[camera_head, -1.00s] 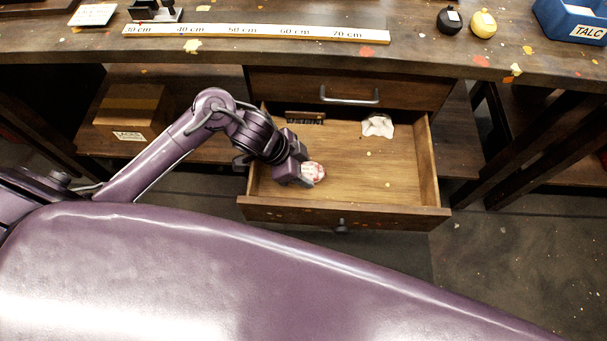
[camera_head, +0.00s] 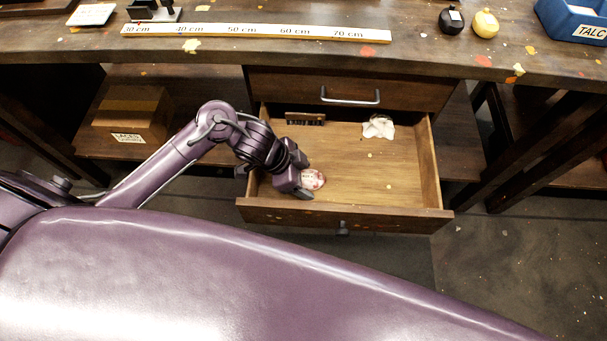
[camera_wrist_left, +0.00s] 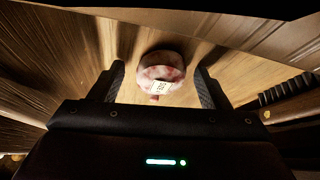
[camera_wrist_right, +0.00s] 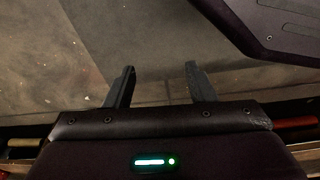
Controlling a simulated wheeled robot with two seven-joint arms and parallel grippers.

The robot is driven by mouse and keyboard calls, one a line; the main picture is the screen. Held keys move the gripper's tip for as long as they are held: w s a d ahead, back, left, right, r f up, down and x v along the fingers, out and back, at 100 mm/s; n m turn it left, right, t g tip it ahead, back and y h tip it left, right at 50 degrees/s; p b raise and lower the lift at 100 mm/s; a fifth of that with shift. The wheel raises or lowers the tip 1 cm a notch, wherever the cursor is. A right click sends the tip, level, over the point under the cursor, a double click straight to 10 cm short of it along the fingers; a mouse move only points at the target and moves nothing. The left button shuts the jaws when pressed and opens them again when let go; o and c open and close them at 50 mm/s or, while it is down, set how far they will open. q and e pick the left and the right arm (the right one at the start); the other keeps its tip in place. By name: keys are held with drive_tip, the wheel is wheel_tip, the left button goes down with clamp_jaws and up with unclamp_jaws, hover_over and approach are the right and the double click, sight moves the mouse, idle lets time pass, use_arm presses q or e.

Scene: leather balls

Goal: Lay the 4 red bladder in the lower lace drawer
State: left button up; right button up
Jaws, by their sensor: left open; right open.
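The lower drawer (camera_head: 350,180) stands pulled out under the bench. A round red-and-white bladder (camera_head: 313,180) lies on its floor near the left front corner. In the left wrist view the bladder (camera_wrist_left: 161,72) carries a small white label and sits between the fingers, with gaps at both sides. My left gripper (camera_head: 304,188) is open, low inside the drawer at the bladder. My right gripper (camera_wrist_right: 160,85) shows only in its own wrist view, open and empty above the floor.
The drawer also holds a dark brush-like block (camera_head: 305,119) and a crumpled white cloth (camera_head: 378,127) at the back. A shut drawer (camera_head: 350,92) sits above. On the bench are black (camera_head: 451,20) and yellow (camera_head: 485,23) round items and a blue TALC bin (camera_head: 575,18). The drawer's middle is clear.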

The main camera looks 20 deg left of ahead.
use_arm(q)
drive_tip(key=shift+r, duration=0.1)
drive_tip(key=shift+r, duration=0.3)
drive_tip(key=p+v, duration=0.3)
drive_tip(key=v, duration=0.8)
drive_tip(key=shift+a+r+p, duration=0.2)
drive_tip(key=shift+r+p, duration=0.05)
drive_tip(key=shift+p, duration=0.05)
use_arm(e)
drive_tip(key=s+d+f, duration=0.1)
drive_tip(key=s+f, duration=0.1)
drive_tip(key=s, duration=0.4)
drive_tip(key=shift+s+d+f, duration=0.15)
drive_tip(key=shift+s+f, duration=0.15)
drive_tip(key=shift+s, duration=0.05)
